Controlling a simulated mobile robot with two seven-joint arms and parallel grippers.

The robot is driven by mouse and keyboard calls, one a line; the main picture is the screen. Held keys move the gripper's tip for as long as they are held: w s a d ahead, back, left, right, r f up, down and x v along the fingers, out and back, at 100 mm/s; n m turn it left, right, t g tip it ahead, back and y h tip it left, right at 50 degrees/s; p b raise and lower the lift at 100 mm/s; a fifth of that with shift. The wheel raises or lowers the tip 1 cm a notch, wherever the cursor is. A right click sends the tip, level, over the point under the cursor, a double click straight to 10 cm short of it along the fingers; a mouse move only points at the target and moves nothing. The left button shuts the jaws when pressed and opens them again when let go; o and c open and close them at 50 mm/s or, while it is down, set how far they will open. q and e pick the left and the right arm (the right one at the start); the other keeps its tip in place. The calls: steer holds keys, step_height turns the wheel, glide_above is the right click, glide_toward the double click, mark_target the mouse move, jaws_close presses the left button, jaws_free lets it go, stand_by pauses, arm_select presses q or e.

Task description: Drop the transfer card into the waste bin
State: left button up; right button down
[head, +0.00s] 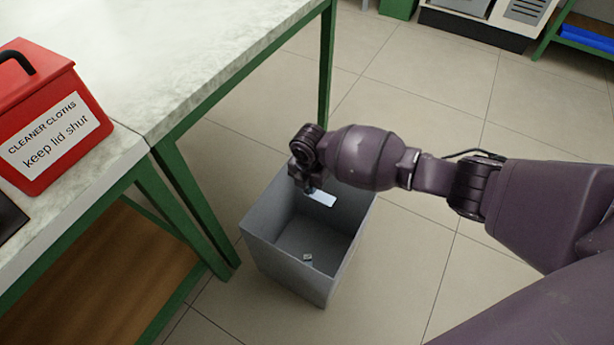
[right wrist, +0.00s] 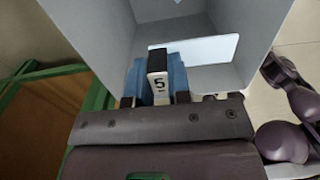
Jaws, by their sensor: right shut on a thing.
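My right gripper (head: 309,188) points down into the mouth of the grey waste bin (head: 262,240). It is shut on the transfer card (head: 321,198), whose pale flat panel shows past the fingertips, above the bin floor. In the right wrist view the gripper (right wrist: 157,62) has blue finger pads on both sides of a narrow black-topped white piece marked "5". The card's pale panel (right wrist: 205,50) extends to the right behind that piece. The bin's grey walls (right wrist: 100,25) surround it there. My left gripper is not in view.
A small object (head: 308,257) lies on the bin floor. A pale-topped bench (head: 180,60) with green legs stands left of the bin. A red lidded box (head: 40,115) labelled "CLEANER CLOTHS keep lid shut" is on it. The tiled floor right of the bin is clear.

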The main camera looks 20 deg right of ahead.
steer(key=shift+f, duration=0.5)
steer(key=shift+r, duration=0.1)
steer(key=c, duration=1)
jaws_free()
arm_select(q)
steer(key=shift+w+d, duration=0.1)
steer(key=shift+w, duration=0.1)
arm_select(e)
steer(key=r, duration=0.1)
steer(key=r+p, duration=0.1)
steer(key=r, duration=0.2)
steer(key=shift+w+r, duration=0.1)
steer(key=shift+w, duration=0.15)
step_height(320, 180, up, 6)
steer(key=shift+s+f+p, duration=0.1)
steer(key=shift+f+p, duration=0.1)
steer(key=shift+p, duration=0.95)
steer(key=shift+s+r, duration=0.1)
steer(key=shift+r, duration=0.45)
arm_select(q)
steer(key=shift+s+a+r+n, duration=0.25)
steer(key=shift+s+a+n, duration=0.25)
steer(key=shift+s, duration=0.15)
